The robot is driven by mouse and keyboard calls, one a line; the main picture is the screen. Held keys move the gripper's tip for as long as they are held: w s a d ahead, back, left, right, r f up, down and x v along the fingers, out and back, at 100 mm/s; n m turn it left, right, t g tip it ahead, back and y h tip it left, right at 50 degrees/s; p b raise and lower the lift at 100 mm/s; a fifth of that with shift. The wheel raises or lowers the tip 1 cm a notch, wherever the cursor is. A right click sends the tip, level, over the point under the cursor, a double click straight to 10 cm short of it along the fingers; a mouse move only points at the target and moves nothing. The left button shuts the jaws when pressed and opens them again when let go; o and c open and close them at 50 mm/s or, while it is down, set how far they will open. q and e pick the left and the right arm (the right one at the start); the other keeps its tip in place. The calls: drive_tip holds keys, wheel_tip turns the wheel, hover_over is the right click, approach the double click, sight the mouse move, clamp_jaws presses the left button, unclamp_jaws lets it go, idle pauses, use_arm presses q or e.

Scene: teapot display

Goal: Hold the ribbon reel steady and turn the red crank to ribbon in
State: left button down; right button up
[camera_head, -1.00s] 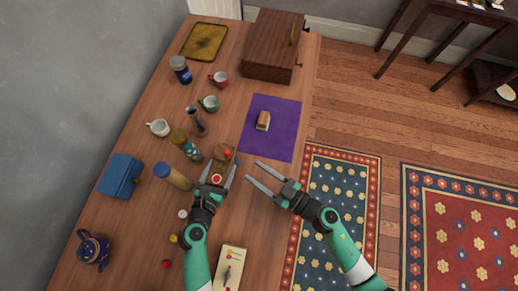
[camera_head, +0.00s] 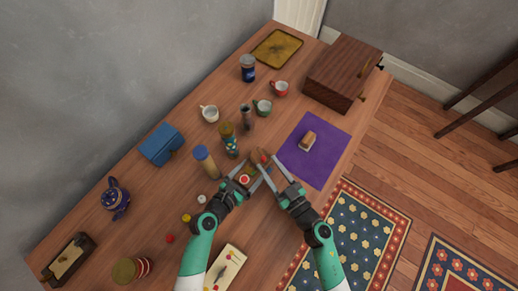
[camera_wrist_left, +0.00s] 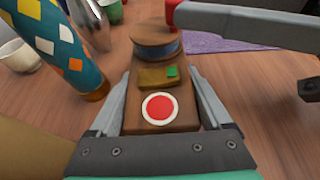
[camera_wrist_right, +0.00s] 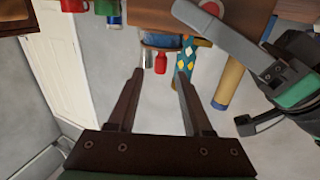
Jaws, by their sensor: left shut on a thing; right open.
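The ribbon reel (camera_wrist_left: 160,102) is a wooden base with a red-and-white disc, a green mark and a round spool wound with blue ribbon (camera_wrist_left: 165,50). My left gripper (camera_head: 251,174) is shut on the base from both sides. The red crank (camera_wrist_left: 171,12) stands at the spool; its red tip shows in the head view (camera_head: 264,157). My right gripper (camera_head: 269,164) is open beside the spool. In the right wrist view, a red upright piece that looks like the crank knob (camera_wrist_right: 160,64) appears between the open fingers (camera_wrist_right: 160,74). Contact cannot be told.
A patterned bottle (camera_head: 229,140) and a yellowish jar with a blue lid (camera_head: 207,163) stand close left of the reel. A purple mat (camera_head: 312,165) with a small block (camera_head: 308,140) lies to the right. A cream board (camera_head: 225,268) lies in front.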

sight(258, 154)
drive_tip(key=x, duration=0.7)
clamp_jaws()
